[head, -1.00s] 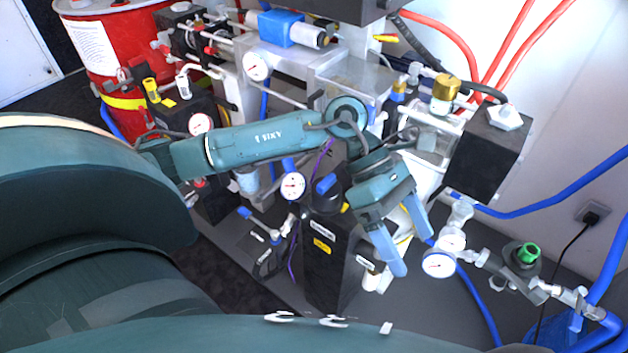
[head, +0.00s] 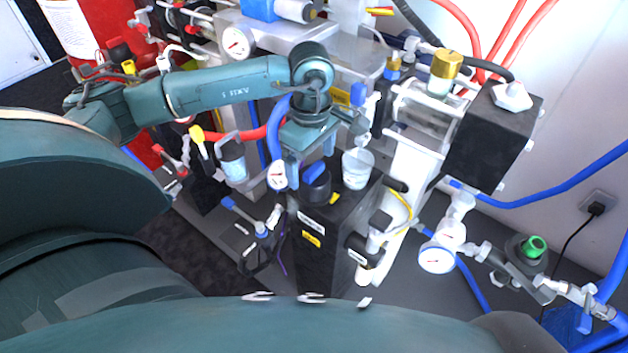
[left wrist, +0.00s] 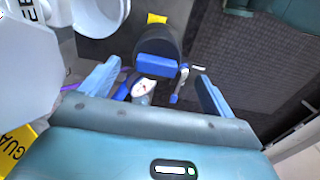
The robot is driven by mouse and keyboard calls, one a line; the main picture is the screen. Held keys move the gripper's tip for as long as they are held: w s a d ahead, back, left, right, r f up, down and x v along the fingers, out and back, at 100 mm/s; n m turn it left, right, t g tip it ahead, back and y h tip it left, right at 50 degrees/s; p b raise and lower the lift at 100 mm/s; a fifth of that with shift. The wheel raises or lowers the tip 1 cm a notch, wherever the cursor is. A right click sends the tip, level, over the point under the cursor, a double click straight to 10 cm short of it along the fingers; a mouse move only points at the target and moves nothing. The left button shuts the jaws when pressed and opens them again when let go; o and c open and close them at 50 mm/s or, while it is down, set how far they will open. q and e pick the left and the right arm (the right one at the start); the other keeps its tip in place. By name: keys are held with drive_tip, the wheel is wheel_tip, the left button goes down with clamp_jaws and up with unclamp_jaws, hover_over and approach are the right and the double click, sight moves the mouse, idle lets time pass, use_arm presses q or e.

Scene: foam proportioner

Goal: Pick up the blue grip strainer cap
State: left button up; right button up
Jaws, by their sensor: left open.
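The strainer cap is a dark round cap with a blue grip bar. It shows in the left wrist view (left wrist: 157,47), ahead of my fingers and roughly centred between them. In the head view the dark cap (head: 317,186) sits on top of the black box-shaped housing (head: 325,245), and my gripper hides its blue grip. My left gripper (head: 311,165) is open, pointing down above the cap. In the left wrist view my left gripper (left wrist: 157,74) has its two pale blue fingers wide apart with nothing held. I cannot tell whether a finger touches the cap. My right gripper is not in view.
A white column (head: 408,190) and a black box (head: 490,135) stand to the right. Red and blue hoses surround the machine.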

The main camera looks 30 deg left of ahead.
sight(314, 168)
use_arm(q)
drive_tip(key=f, duration=0.5)
drive_tip(key=shift+w+d+f, duration=0.15)
drive_tip(key=shift+w+f, duration=0.05)
drive_tip(key=shift+f, duration=0.1)
drive_tip(key=c, duration=1.1)
drive_tip(key=shift+r, duration=0.1)
drive_tip(key=shift+c, duration=0.2)
